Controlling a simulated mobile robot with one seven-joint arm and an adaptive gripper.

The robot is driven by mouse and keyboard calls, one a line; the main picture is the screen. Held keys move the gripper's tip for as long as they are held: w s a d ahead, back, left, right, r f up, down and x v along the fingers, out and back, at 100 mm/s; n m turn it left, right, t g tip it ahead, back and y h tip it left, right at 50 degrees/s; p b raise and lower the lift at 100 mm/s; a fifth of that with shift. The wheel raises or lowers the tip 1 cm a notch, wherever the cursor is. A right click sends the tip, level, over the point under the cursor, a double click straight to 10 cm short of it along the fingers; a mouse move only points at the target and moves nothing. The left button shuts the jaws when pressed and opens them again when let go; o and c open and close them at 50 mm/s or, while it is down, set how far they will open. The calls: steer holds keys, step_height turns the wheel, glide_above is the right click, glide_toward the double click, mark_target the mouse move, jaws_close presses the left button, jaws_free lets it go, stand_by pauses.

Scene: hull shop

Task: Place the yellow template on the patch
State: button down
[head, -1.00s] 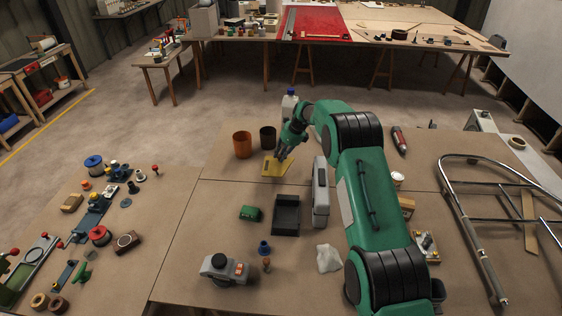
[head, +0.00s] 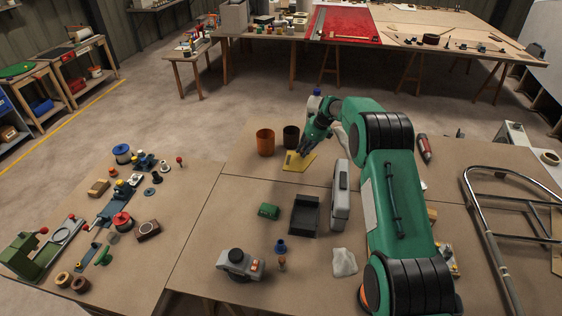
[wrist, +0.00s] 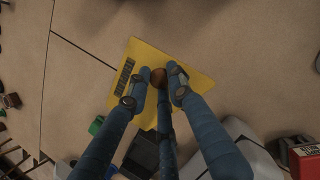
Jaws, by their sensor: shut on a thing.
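The yellow template (head: 299,162) is a flat plate near the far edge of the table, in front of an orange cup and a dark cup. In the wrist view the yellow template (wrist: 196,62) shows a dark marking along one side and a brown round knob (wrist: 158,77). My gripper (head: 303,151) is over the template, and in the wrist view my gripper (wrist: 159,84) has its fingers closed around the knob. I cannot tell whether the plate rests on the table or hangs just above it. I cannot make out the patch.
An orange cup (head: 265,142) and a dark cup (head: 291,137) stand behind the template. A tubular metal frame (head: 482,205) lies at right. Bare table lies left of the template.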

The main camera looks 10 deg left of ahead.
steer(key=shift+s+a, duration=0.3)
steer(key=shift+a, duration=0.15)
steer(key=s+a+f, duration=0.1)
steer(key=s+a, duration=0.5)
steer(key=s, duration=0.6)
steer(key=s+a+f, duration=0.2)
steer(key=s+a, duration=0.4)
steer(key=s, duration=0.6)
steer(key=s+a+f, duration=0.1)
steer(key=s+a, duration=0.6)
steer(key=s, duration=0.5)
steer(key=shift+s+f+p, duration=0.3)
steer(key=shift+f+p, duration=0.05)
steer(key=shift+p, duration=0.1)
steer(key=w+a, duration=0.3)
steer(key=w, duration=0.1)
steer(key=w+a+f+b, duration=0.1)
steer(key=w+a, duration=0.2)
steer(key=w, duration=0.1)
steer(key=w+a, duration=0.3)
steer(key=w, duration=0.1)
steer(key=shift+w+a+f, duration=0.2)
steer(key=shift+w+a, duration=0.1)
steer(key=shift+w, duration=0.1)
